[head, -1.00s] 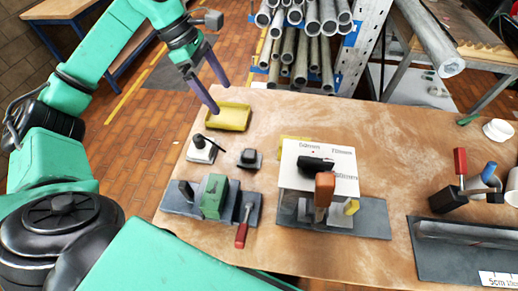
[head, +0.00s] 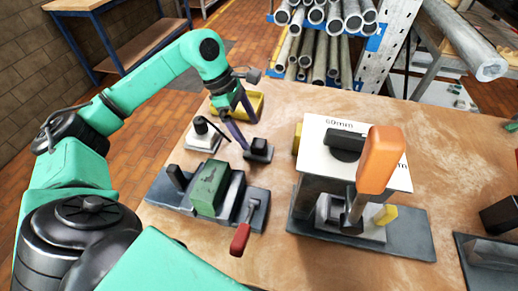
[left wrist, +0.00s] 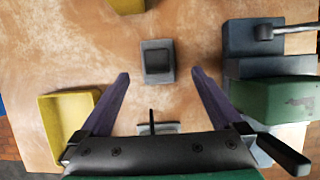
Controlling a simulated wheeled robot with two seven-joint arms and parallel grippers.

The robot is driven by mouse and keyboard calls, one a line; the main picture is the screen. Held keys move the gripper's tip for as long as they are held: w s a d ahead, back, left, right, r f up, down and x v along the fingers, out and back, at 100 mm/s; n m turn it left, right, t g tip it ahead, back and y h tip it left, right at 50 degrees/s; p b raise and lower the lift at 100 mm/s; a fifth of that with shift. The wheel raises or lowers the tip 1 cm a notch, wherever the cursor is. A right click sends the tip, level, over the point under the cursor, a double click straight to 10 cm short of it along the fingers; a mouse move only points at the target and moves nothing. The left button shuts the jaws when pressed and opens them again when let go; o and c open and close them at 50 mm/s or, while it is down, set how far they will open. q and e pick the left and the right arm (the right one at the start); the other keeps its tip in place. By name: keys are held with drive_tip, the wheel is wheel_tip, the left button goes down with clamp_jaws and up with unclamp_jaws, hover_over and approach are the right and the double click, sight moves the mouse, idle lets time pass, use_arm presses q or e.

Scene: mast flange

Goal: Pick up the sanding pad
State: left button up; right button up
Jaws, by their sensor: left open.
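A small dark block with a grey base, which looks like the sanding pad (head: 259,150), sits on the workbench (head: 270,250). In the left wrist view the pad (left wrist: 157,61) lies upper centre, roughly in line with the gap between the fingers. My left gripper (head: 251,136) points down just behind the pad, with purple fingers apart and nothing between them. In the left wrist view the left gripper (left wrist: 161,73) has its fingertips either side of the pad's near edge. Contact cannot be told. My right gripper is not in view.
A yellow tray (head: 256,99) stands behind the gripper. A white-based tool (head: 203,137) is left of the pad. A vise with a green block (head: 209,188) and red-handled lever (head: 240,238) stands in front. A fixture with an orange handle (head: 380,158) is to the right.

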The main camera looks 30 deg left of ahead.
sight(259, 142)
use_arm(q)
drive_tip(key=p+x, duration=0.1)
drive_tip(key=x, duration=0.2)
drive_tip(key=p+x, duration=0.1)
drive_tip(key=x, duration=0.2)
drive_tip(key=shift+w+d+f, duration=0.2)
drive_tip(key=shift+w+f, duration=0.05)
drive_tip(key=shift+f, duration=0.05)
drive_tip(key=shift+d+f, duration=0.1)
drive_tip(key=shift+f, duration=0.25)
drive_tip(key=c, duration=1.3)
drive_tip(key=shift+r, duration=0.2)
drive_tip(key=shift+w+r, duration=0.1)
drive_tip(key=shift+r, duration=0.25)
wheel_tip(259, 142, up, 19)
drive_tip(key=b, duration=0.1)
